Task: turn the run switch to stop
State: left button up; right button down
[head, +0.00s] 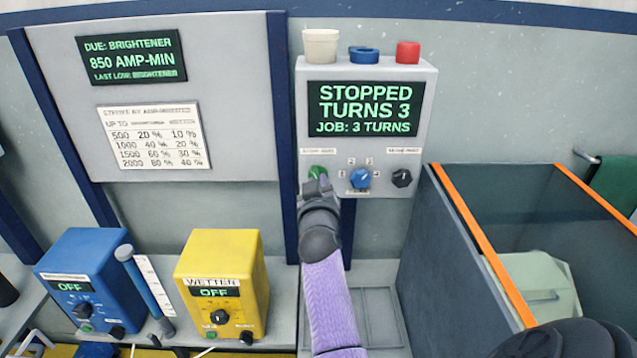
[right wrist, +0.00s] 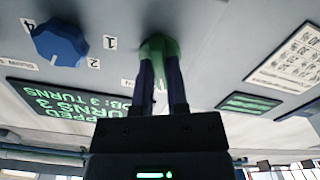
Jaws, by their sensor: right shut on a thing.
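The control box (head: 366,215) on the wall carries a screen (head: 364,108) reading "STOPPED, TURNS 3, JOB: 3 TURNS". Below the screen, a green knob (head: 317,171) sits at the left under a small label that is too blurred to read. My right gripper (head: 319,184) is shut on this green knob, partly hiding it in the head view. In the right wrist view, the green knob (right wrist: 158,47) is between the two fingers of my right gripper (right wrist: 162,68). My left gripper is not in view.
A blue numbered dial (head: 360,178) and a black knob (head: 402,178) sit right of the green knob. Blue (head: 100,285) and yellow (head: 222,270) boxes, both showing OFF, stand lower left. An orange-edged tank (head: 470,240) is at the right.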

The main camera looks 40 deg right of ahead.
jog(key=shift+n, duration=1.1)
jog(key=c, duration=0.6)
grip_release()
jog(key=shift+c, duration=0.2)
